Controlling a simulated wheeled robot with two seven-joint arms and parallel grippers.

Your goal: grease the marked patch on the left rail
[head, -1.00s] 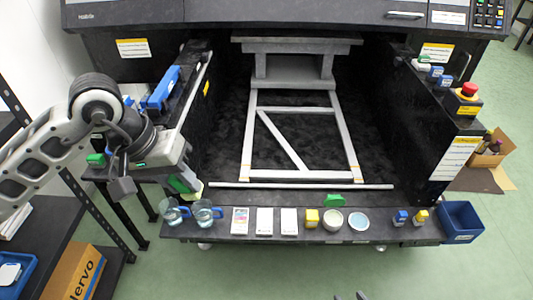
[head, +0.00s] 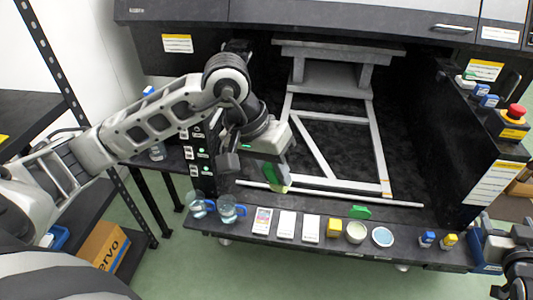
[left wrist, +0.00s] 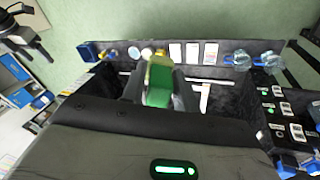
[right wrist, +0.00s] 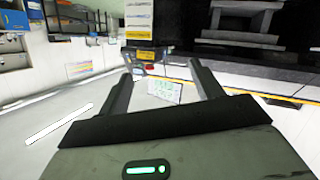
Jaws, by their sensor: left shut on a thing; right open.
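My left gripper (head: 262,168) is shut on a green block-like applicator (head: 276,172) with a pale yellow end. In the left wrist view the applicator (left wrist: 159,92) sits between the fingers. In the head view it hangs over the front left of the dark bay, near the long pale bar (head: 318,194). The pale frame's left beam (head: 287,105) is partly in view; my left arm hides the bay's left side, and no marked patch can be made out there. An open tub (head: 356,233) of pale stuff stands on the front ledge. My right gripper (right wrist: 160,75) is open and empty.
Two jugs (head: 229,209), white cards (head: 287,225), a yellow block (head: 334,228), a dish with blue contents (head: 382,237) and small bottles (head: 427,239) line the front ledge. A green piece (head: 360,212) lies behind the tub. A red button (head: 516,111) tops the right wall.

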